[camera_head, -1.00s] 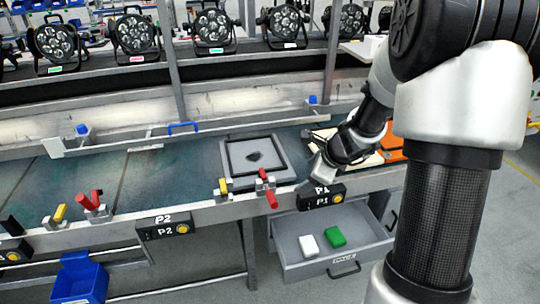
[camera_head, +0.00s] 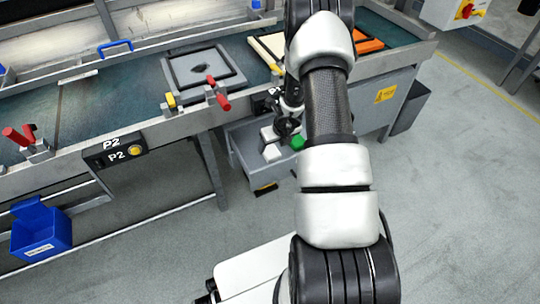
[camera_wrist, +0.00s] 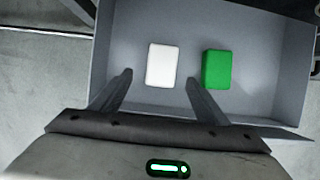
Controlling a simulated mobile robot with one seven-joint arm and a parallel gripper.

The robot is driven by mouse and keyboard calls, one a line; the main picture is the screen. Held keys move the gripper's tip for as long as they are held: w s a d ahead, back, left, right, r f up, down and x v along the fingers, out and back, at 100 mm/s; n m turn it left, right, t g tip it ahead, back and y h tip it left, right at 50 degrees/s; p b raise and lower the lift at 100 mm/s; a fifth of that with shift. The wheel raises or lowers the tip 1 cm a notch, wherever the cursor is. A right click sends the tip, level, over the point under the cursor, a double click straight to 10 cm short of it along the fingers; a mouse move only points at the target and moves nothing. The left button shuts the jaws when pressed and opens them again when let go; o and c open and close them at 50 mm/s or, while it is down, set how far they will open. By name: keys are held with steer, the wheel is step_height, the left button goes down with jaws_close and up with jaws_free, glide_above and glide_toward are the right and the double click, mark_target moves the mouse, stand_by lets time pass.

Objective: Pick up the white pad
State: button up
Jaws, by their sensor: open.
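The white pad (camera_wrist: 161,65) lies flat in an open grey drawer (camera_wrist: 258,105), to the left of a green pad (camera_wrist: 216,70). My gripper (camera_wrist: 158,85) is open and empty above the drawer in the wrist view. Its two fingers point toward the white pad, which sits between and beyond their tips. In the head view the white pad (camera_head: 271,153) shows partly, next to my gripper, and my arm hides part of the drawer and the green pad (camera_head: 297,143).
The drawer hangs below a workbench with a grey square fixture (camera_head: 203,70), red and yellow clamps, and a P2 button box (camera_head: 115,150). A blue bin (camera_head: 41,230) hangs at the left. The drawer walls surround the pads. Open floor lies in front.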

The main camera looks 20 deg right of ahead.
mark_target(271, 150)
steer(key=shift+w+x, duration=0.15)
steer(key=shift+x, duration=1.6)
steer(key=shift+w+x, duration=0.1)
steer(key=shift+x, duration=1.6)
steer(key=shift+d+r, duration=0.15)
steer(key=c, duration=1.1)
